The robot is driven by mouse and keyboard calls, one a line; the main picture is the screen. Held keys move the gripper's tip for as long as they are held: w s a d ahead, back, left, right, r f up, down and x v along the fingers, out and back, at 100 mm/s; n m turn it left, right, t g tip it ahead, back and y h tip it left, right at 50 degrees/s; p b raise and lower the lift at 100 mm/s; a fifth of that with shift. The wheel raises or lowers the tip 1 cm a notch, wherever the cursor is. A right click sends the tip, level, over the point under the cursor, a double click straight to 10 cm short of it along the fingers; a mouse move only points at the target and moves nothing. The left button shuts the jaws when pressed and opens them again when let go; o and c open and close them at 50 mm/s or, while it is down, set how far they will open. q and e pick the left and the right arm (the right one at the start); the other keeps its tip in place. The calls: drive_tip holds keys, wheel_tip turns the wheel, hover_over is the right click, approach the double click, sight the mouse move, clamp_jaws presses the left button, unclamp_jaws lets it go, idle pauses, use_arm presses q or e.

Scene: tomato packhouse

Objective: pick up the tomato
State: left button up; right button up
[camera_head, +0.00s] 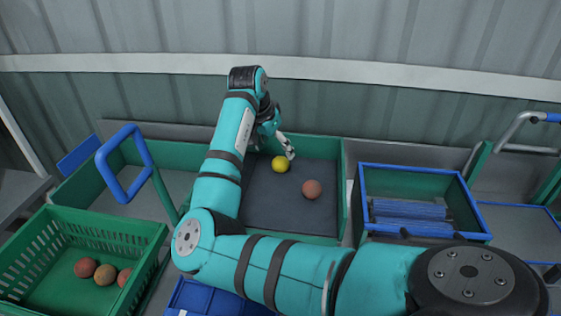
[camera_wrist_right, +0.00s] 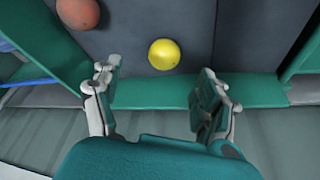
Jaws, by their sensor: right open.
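A yellow tomato (camera_head: 280,163) lies on the dark mat of the green-edged sorting tray (camera_head: 343,190) in the head view. In the right wrist view the yellow tomato (camera_wrist_right: 164,54) lies beyond and between the open fingertips, apart from them. A reddish tomato (camera_head: 312,189) lies on the same mat, nearer to me and to the right; it also shows at the top left of the right wrist view (camera_wrist_right: 78,12). My right gripper (camera_head: 288,147) is open and empty, at the tray's far side close to the yellow tomato. My left gripper is not in view.
A green crate (camera_head: 40,235) with several reddish tomatoes stands at the left. A blue-rimmed green bin (camera_head: 412,173) with blue slats stands to the right. A blue tubular handle (camera_head: 125,165) rises left of the tray. A corrugated wall closes the back.

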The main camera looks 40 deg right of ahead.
sight(279, 159)
drive_tip(key=x, duration=0.2)
drive_tip(key=shift+w+d+f, duration=0.1)
drive_tip(key=shift+w+f, duration=0.05)
drive_tip(key=shift+f, duration=0.25)
drive_tip(key=p+x, duration=0.2)
drive_tip(key=x, duration=0.3)
drive_tip(key=shift+w+f, duration=0.2)
drive_tip(key=shift+c, duration=0.8)
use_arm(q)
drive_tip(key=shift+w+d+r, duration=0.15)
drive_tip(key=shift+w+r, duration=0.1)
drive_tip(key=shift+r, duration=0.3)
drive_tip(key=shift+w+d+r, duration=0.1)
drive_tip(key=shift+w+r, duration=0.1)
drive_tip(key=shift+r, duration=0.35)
use_arm(e)
drive_tip(key=c, duration=0.8)
drive_tip(key=shift+o, duration=0.2)
drive_tip(key=shift+r, duration=0.1)
